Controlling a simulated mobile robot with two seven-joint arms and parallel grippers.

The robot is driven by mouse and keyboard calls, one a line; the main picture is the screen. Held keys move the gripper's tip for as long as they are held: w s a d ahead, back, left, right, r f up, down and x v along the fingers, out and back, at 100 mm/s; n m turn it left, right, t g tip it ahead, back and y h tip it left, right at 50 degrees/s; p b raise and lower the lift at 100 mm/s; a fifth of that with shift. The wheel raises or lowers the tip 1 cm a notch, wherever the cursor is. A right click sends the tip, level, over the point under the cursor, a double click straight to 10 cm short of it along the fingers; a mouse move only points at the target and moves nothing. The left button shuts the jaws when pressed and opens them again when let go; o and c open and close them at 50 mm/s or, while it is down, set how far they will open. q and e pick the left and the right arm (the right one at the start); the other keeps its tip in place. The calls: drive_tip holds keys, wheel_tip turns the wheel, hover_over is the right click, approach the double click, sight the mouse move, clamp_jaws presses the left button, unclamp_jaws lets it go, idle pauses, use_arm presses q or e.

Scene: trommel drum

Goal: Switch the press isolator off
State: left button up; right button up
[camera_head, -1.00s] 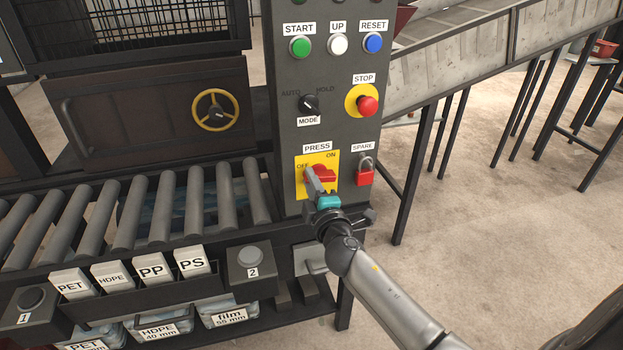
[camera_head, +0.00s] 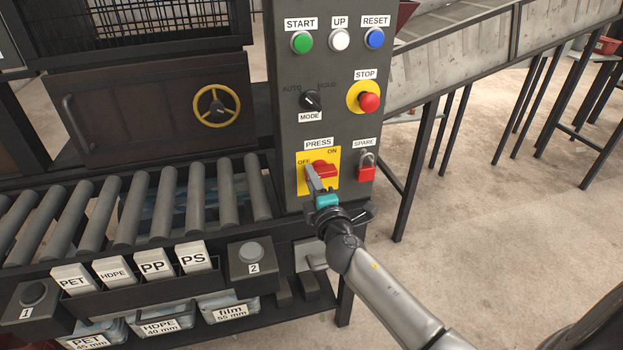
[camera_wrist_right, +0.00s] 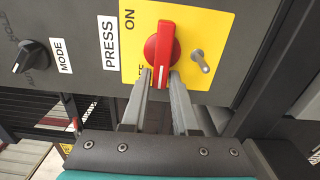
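The press isolator is a red rotary handle (camera_head: 325,168) on a yellow plate (camera_head: 331,157), under the PRESS label on the grey control panel. My right gripper (camera_head: 315,184) is at the handle's left end, by OFF. The fingers partly hide OFF. My left gripper is not in view.
Above are the mode knob (camera_head: 311,100), the red STOP button (camera_head: 369,102) and the START, UP and RESET buttons. A red padlock (camera_head: 367,173) hangs right of the plate under SPARE. A metal toggle (camera_wrist_right: 201,61) sits beside the handle. Rollers (camera_head: 165,205) stand left; floor lies open right.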

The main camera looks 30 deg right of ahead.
drive_tip(key=o, duration=0.3)
drive_tip(key=v, duration=1.5)
drive_tip(key=shift+s+a, duration=0.1)
drive_tip(key=shift+s, duration=0.05)
drive_tip(key=shift+f, duration=0.1)
